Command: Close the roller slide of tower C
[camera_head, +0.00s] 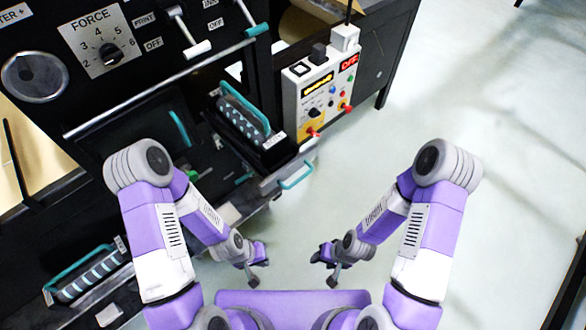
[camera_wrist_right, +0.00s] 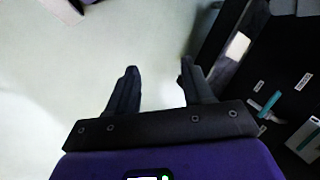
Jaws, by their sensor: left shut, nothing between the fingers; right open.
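A roller slide (camera_head: 243,122) with a teal handle and a striped roller juts out of the black machine at upper centre in the head view. A second roller slide (camera_head: 90,275) with a teal handle sticks out at the lower left, partly behind my left arm. The small labels are too small to read, so I cannot tell which slide belongs to tower C. My left gripper (camera_head: 256,272) is shut and empty, low in front of the machine, apart from both slides. My right gripper (camera_head: 331,272) is open and empty over the floor; its spread fingers show in the right wrist view (camera_wrist_right: 158,75).
A FORCE dial (camera_head: 108,50) is at upper left. The floor (camera_head: 480,130) to the right is clear.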

